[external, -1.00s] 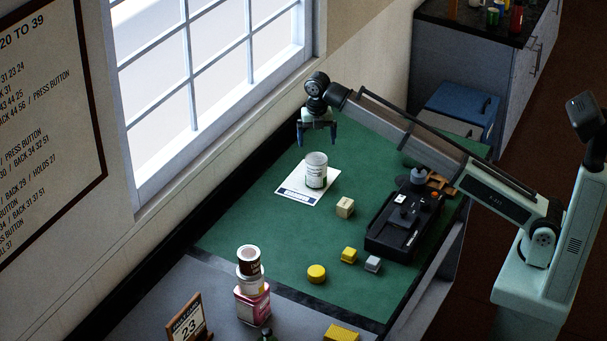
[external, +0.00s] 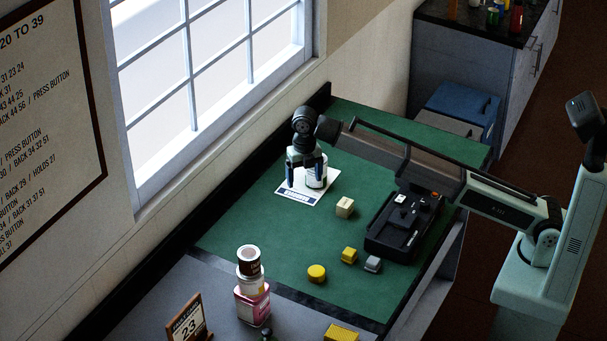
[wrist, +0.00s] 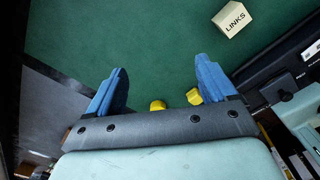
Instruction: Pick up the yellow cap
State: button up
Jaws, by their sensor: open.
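The yellow cap (external: 317,273) is a round disc lying flat on the green mat, left of a small yellow cube (external: 349,255). My gripper (external: 305,185) is well behind the cap in the external view, over the white card and in front of a white can (external: 321,172). It is open with nothing seen between its fingers, and it partly hides the can. In the wrist view the gripper (wrist: 161,64) has its blue fingers spread. The cap (wrist: 157,105) and the yellow cube (wrist: 194,97) show past the palm's edge, partly hidden by it.
A cream block marked LINKS (wrist: 233,18) and a black lever box (external: 400,222) stand to the right. A grey block (external: 373,264) is near the yellow cube. Stacked tins (external: 251,285) stand front left. The mat between card and cap is clear.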

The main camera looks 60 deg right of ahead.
jog(key=s+a+f+n, duration=0.1)
jog(key=s+a+n, duration=0.1)
jog(key=s+a, duration=0.55)
jog(key=m+y, duration=0.3)
jog(key=m, duration=0.8)
send_over(317, 273)
jog(key=d, duration=0.2)
jog(key=f, duration=0.9)
jog(key=shift+s+f, duration=0.2)
jog(key=shift+w+x, duration=0.1)
jog(key=shift+x, duration=1.25)
jog(key=shift+w+x, duration=0.15)
jog(key=shift+x, duration=1.15)
jog(key=shift+a, duration=0.1)
jog(key=c, duration=1.1)
jog(key=shift+r, duration=0.15)
